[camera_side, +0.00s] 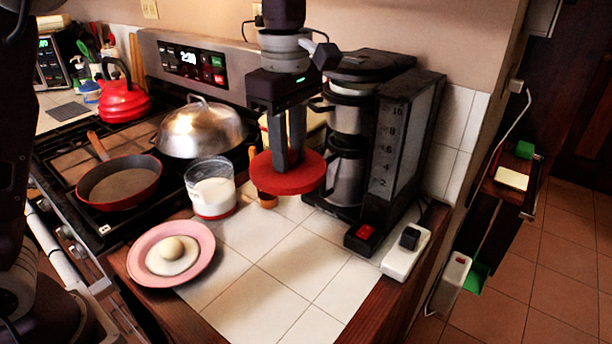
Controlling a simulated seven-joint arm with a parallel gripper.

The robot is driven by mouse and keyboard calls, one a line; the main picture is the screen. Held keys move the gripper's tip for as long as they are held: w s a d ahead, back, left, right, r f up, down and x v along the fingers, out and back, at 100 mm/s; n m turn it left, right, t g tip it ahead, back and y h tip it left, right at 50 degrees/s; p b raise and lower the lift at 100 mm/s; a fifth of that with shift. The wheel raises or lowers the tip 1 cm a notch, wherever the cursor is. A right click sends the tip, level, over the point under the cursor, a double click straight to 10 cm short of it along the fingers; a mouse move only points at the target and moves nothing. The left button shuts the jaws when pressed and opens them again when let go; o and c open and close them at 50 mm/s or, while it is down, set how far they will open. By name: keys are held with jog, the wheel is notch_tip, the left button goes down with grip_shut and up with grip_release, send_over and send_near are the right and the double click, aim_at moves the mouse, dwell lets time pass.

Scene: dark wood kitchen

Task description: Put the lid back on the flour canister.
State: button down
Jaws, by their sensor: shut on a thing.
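The flour canister (213,191) is a clear container with white flour and a red base. It stands upright on the tiled counter beside the stove, and its top is open. My gripper (289,158) points down and is shut on the round red lid (285,180), apparently by its top. The lid is held roughly level in the air, to the right of the canister and apart from it. The lid hides part of what stands behind it.
A coffee maker (400,130) stands close to the right of the lid. A pink plate (150,240) with a pale round item lies at the front left. A pan (120,184) and a domed metal cover (200,130) are on the stove. The front tiles are clear.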

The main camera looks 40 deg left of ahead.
jog(key=w+a+n, duration=0.3)
jog(key=a+n, duration=0.5)
jog(key=a, duration=2)
notch_tip(320, 180, down, 12)
jog(key=shift+d+r, duration=0.2)
jog(key=shift+r, duration=0.05)
jog(key=shift+s+f, duration=0.1)
jog(key=shift+f, duration=0.05)
jog(key=c, duration=0.6)
grip_release()
